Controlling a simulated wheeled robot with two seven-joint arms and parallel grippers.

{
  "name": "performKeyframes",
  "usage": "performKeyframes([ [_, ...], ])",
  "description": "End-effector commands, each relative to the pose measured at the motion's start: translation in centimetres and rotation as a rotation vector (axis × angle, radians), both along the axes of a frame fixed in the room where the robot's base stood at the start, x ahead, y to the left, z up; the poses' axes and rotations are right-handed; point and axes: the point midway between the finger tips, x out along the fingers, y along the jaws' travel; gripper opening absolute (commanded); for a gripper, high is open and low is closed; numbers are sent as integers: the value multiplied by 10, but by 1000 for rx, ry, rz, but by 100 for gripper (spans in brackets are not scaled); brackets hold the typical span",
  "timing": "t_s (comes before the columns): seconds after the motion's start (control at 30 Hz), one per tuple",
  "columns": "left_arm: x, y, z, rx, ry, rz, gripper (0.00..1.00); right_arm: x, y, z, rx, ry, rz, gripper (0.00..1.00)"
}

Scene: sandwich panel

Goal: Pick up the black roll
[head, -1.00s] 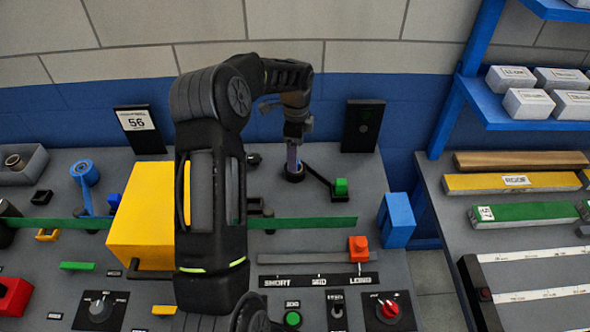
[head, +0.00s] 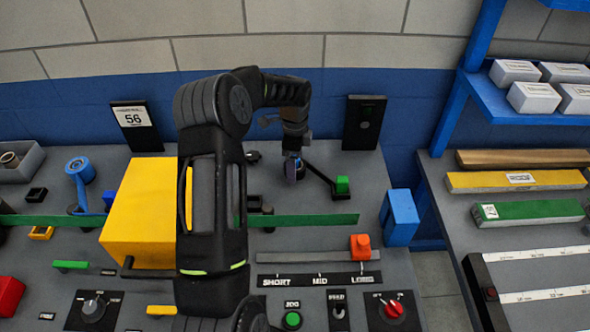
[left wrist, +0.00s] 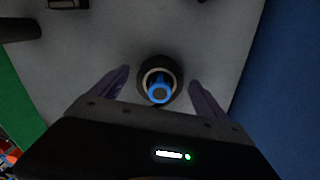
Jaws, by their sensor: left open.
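The black roll (left wrist: 175,73) stands on the grey panel top, around a blue post (left wrist: 159,91), in the left wrist view. My left gripper (left wrist: 158,79) is open, with one purple-grey finger on each side of the roll and a gap to both. In the head view, my left gripper (head: 294,172) points down at the roll's spot at the back of the panel and mostly hides it. I cannot tell how far the fingertips are above the panel. My right gripper is not in view.
A black lever with a green block (head: 342,186) lies just right of the gripper. A black upright box (head: 363,123) stands behind it. A green strip (head: 300,220) runs across in front. A yellow box (head: 140,215) stands left of my arm, a blue block (head: 400,213) at the right edge.

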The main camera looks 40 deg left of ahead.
Motion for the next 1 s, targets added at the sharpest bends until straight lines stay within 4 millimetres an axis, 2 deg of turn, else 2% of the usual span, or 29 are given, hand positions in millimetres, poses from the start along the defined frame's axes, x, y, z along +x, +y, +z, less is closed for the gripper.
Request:
performKeyframes([
  [0.47,0,0,1,0,0,0,86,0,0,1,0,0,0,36],
  [1.0,0,0,1,0,0,0,42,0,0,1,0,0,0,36],
])
